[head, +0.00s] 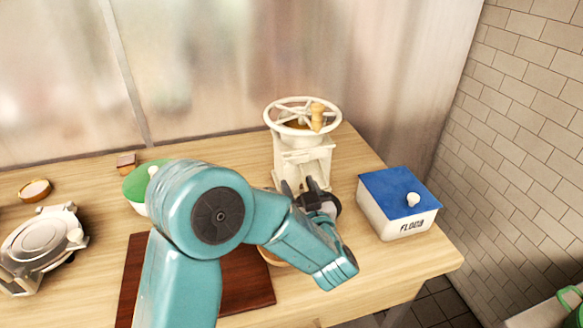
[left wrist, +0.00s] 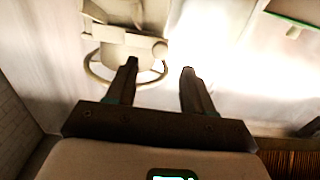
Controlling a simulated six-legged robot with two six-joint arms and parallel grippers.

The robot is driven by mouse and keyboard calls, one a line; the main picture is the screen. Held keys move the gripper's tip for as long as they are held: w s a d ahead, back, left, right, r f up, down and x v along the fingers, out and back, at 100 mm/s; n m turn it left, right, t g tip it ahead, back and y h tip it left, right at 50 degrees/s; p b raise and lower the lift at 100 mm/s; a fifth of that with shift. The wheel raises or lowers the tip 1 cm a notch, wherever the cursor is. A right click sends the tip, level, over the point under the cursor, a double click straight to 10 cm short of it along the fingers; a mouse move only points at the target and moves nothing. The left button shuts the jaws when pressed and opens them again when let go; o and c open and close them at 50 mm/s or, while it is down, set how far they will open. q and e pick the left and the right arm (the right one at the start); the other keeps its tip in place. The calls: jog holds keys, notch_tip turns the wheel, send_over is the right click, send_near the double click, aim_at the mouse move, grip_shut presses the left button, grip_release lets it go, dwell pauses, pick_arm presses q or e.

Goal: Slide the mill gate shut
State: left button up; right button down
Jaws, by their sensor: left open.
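The cream mill (head: 303,160) stands on the wooden table, with a spoked wheel (head: 302,117) and a wooden handle (head: 317,117) on top. My teal left arm reaches across to it, and my left gripper (head: 312,188) is in front of the mill's lower part, hiding some of it. The gate cannot be told apart from the mill's front. In the left wrist view the mill (left wrist: 125,42) is ahead at upper left, with a small round knob (left wrist: 160,50) on it. The left fingers (left wrist: 157,78) are apart with nothing between them. My right gripper is not in view.
A blue-lidded flour box (head: 397,205) stands right of the mill. A dark red board (head: 245,280) lies under my arm. A green-lidded pot (head: 145,182), a metal press-like device (head: 43,245) and a small bowl (head: 35,190) are at left. The tiled wall (head: 525,120) is beyond the right edge.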

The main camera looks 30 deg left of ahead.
aim_at(291, 170)
pick_arm(q)
jog(key=p+x, duration=0.1)
jog(key=x, duration=0.5)
jog(key=shift+a, duration=0.1)
jog(key=shift+w+f, duration=0.1)
grip_shut()
